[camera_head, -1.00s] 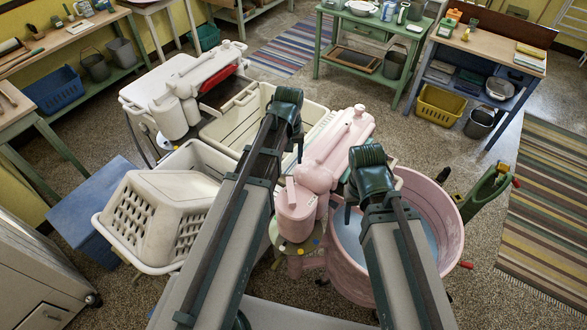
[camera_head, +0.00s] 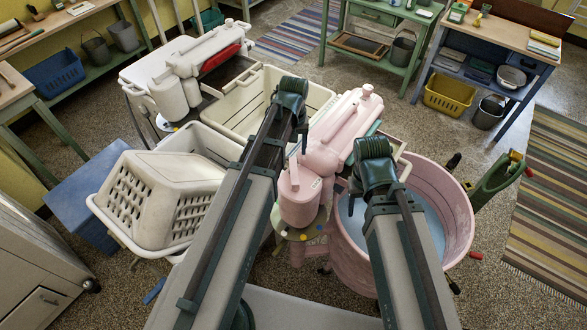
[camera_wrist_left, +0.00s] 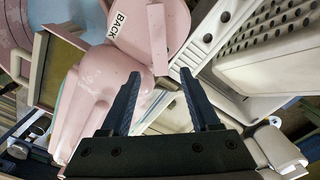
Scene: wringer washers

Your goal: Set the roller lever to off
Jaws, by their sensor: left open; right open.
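The pink wringer washer (camera_head: 325,150) stands in front of me, its pink drum housing (camera_head: 300,200) below the wringer head. The roller lever (camera_head: 293,172) is a flat pink bar on top of this housing. In the left wrist view the lever (camera_wrist_left: 157,35) lies just beyond my fingertips, beside a white label reading "BACK" (camera_wrist_left: 118,24). Other labels are hidden or unreadable. My left gripper (camera_wrist_left: 160,85) is open, with nothing between its fingers; its wrist shows above the washer (camera_head: 303,125). My right gripper (camera_head: 353,187) is open above the pink tub's near-left rim, its fingers mostly hidden.
The pink tub (camera_head: 455,200) holds bluish water. A cream washer (camera_head: 190,70) stands at back left, with cream basins (camera_head: 250,110) beside it. An overturned cream basket (camera_head: 150,195) lies at left. Tables line the back.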

